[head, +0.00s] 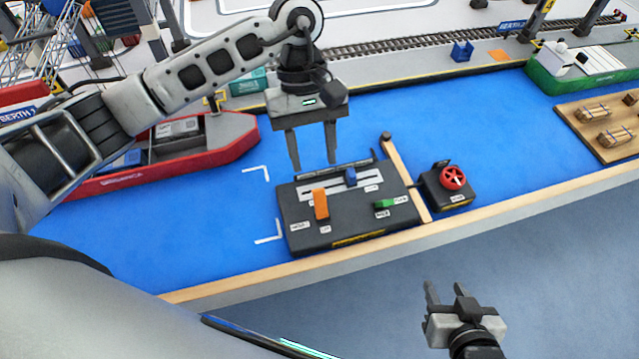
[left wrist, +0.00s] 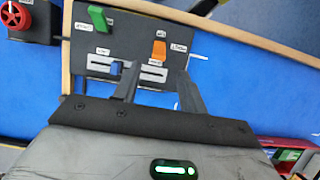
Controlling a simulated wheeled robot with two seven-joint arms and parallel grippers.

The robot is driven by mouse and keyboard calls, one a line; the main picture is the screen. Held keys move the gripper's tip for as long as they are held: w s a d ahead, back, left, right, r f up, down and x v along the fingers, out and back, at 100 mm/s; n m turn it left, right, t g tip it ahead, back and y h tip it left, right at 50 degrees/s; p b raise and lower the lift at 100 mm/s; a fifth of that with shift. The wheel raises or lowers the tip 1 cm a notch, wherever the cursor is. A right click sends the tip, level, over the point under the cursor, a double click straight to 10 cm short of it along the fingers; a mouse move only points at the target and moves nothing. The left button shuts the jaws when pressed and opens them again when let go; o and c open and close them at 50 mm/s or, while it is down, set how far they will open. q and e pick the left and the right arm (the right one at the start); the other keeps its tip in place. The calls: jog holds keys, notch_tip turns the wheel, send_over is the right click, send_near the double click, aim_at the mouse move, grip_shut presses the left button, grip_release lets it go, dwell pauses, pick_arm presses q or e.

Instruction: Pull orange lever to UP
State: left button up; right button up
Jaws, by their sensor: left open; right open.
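The orange lever (head: 320,204) stands on the left part of the dark control box (head: 345,226), with small white labels near its foot. It also shows in the left wrist view (left wrist: 159,50), beyond my fingertips. My left gripper (head: 313,165) is open and empty, above the back edge of the box and apart from the orange lever. My right gripper (head: 446,290) is open and empty, low at the right, in front of the wooden edge and away from the box. The lever label text is too small to read for certain.
On the same box are a blue lever (head: 351,177) in a slotted plate and a green lever (head: 384,204). A red wheel (head: 453,178) sits on a small box to the right. A red ship (head: 160,150) lies at the left.

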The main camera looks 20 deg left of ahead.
aim_at(318, 190)
pick_arm(q)
jog(key=p+x, duration=0.1)
jog(key=x, duration=0.7)
jog(key=shift+f, duration=0.2)
grip_shut()
